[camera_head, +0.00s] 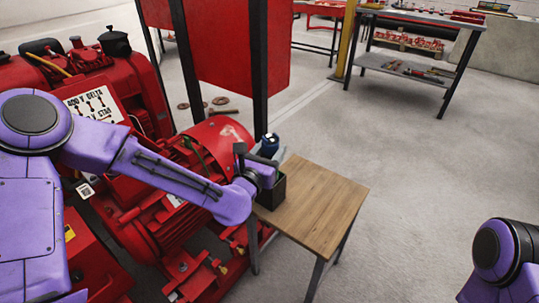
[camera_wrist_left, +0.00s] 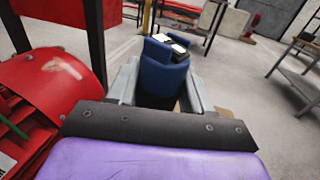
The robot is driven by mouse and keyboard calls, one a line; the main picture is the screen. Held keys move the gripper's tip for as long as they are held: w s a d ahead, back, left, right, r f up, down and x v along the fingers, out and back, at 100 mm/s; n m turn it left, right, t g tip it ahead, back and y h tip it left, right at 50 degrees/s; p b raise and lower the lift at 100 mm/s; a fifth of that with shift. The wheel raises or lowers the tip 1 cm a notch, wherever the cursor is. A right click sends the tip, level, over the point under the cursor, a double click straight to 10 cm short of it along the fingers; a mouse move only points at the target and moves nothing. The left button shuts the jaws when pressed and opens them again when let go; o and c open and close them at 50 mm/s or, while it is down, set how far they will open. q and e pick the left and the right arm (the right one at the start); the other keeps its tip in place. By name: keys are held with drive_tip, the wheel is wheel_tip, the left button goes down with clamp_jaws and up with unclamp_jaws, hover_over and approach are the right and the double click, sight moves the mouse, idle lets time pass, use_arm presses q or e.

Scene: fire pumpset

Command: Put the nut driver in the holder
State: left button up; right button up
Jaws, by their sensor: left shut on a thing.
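The nut driver shows as a thick blue handle with a white and black top (camera_wrist_left: 165,70) in the left wrist view. It also shows in the head view (camera_head: 268,146). My left gripper (camera_head: 265,160) is shut on it, with the grey fingers on either side of the handle. The holder, a dark open box (camera_head: 272,193), stands at the left end of a small wooden table (camera_head: 318,205). My gripper is over the box and partly hides it. The driver's lower end is hidden, so I cannot tell whether it is inside the box. My right gripper is out of view.
A large red motor (camera_head: 160,215) stands close to the left of the table, under my left arm. A red panel on dark posts (camera_head: 235,45) rises behind. The rest of the tabletop is bare. Open floor lies to the right, with a workbench (camera_head: 410,68) farther back.

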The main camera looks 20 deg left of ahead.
use_arm(q)
drive_tip(key=shift+r, duration=0.15)
drive_tip(key=shift+f, duration=0.2)
drive_tip(key=o, duration=1.2)
drive_tip(key=shift+s, duration=0.1)
drive_tip(key=shift+c, duration=0.2)
drive_tip(key=shift+r, duration=0.15)
drive_tip(key=s+a+p, duration=0.1)
drive_tip(key=s+p, duration=0.8)
drive_tip(key=s, duration=0.3)
drive_tip(key=shift+a, duration=0.15)
